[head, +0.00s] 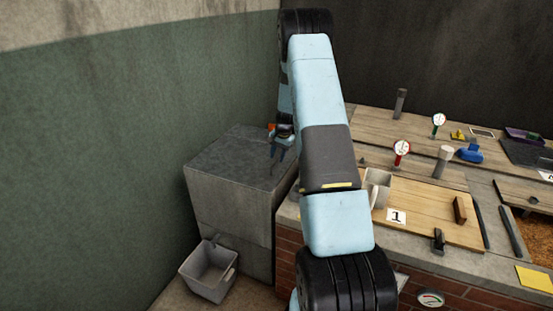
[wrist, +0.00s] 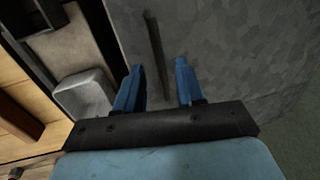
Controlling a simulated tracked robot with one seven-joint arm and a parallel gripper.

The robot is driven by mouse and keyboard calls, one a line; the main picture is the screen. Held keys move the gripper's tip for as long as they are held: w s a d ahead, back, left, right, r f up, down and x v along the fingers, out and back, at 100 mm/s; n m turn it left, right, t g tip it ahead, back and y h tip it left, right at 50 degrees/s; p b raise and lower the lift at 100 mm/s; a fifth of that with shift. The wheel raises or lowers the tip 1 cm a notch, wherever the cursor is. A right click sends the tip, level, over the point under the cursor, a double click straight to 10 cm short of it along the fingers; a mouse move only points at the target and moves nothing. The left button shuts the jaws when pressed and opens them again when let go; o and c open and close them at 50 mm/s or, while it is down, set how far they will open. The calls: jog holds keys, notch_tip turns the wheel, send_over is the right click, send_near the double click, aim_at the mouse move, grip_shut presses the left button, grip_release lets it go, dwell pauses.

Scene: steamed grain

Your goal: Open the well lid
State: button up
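A grey mottled flat top (head: 235,157) on the square block at left looks like the well lid, and it appears shut. In the wrist view the grey surface (wrist: 235,50) carries a narrow dark bar (wrist: 155,48), which looks like a handle. My gripper (head: 278,158) is over the right part of this top. In the wrist view my gripper (wrist: 160,75) has its two blue fingers apart, with nothing between them. The bar lies ahead of the gap, and I cannot tell the height between fingers and bar. My arm hides the top's right edge in the head view.
A grey bin (head: 209,272) stands on the floor before the block. A green wall (head: 120,140) closes the left side.

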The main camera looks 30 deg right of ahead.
jog(key=shift+w+a+f, duration=0.1)
jog(key=shift+a+f, duration=0.05)
jog(key=shift+f, duration=0.65)
grip_shut()
